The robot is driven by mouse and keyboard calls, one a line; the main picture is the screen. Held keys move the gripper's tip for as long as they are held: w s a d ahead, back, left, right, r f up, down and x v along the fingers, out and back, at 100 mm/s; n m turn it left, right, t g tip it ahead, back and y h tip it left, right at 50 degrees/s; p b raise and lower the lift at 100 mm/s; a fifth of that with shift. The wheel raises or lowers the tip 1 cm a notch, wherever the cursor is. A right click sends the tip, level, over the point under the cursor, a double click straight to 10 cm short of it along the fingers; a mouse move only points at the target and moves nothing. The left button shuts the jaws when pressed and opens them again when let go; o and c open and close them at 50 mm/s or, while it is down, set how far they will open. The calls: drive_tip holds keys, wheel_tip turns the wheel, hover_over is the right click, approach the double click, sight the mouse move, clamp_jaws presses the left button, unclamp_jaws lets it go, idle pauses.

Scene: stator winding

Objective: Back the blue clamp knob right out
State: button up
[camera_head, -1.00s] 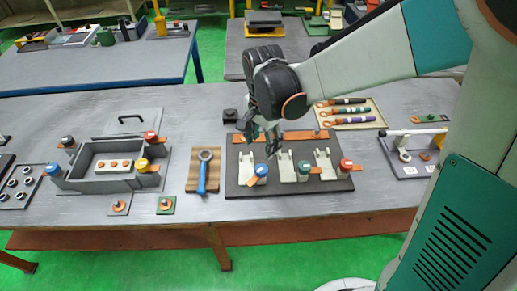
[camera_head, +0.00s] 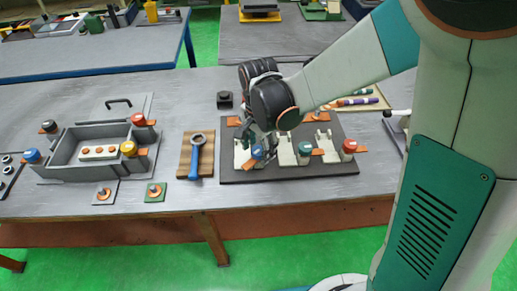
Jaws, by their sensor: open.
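A blue clamp knob (camera_head: 258,151) stands on the dark fixture plate (camera_head: 310,172), at the left of a row with a green knob (camera_head: 305,149) and a red knob (camera_head: 349,145). An orange clamp strap (camera_head: 253,163) lies under the blue knob. My gripper (camera_head: 258,143) is open and points down at the blue knob. Its fingers are right at the knob and partly cover it; I cannot tell whether they touch it. Another blue knob (camera_head: 32,156) stands at the left corner of the grey box fixture.
The grey box fixture (camera_head: 62,165) with several coloured knobs stands at the left. A blue-handled ring wrench (camera_head: 195,158) lies on a wooden board left of the plate. Coloured-handled tools (camera_head: 355,101) lie behind at the right.

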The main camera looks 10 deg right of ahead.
drive_tip(key=c, duration=1.1)
drive_tip(key=shift+n, duration=0.4)
drive_tip(key=n, duration=0.5)
drive_tip(key=shift+n, duration=0.3)
drive_tip(key=n, duration=0.6)
drive_tip(key=shift+b, duration=0.3)
drive_tip(key=n, duration=0.7)
drive_tip(key=shift+n, duration=0.3)
drive_tip(key=n, duration=0.3)
drive_tip(key=shift+n, duration=2.2)
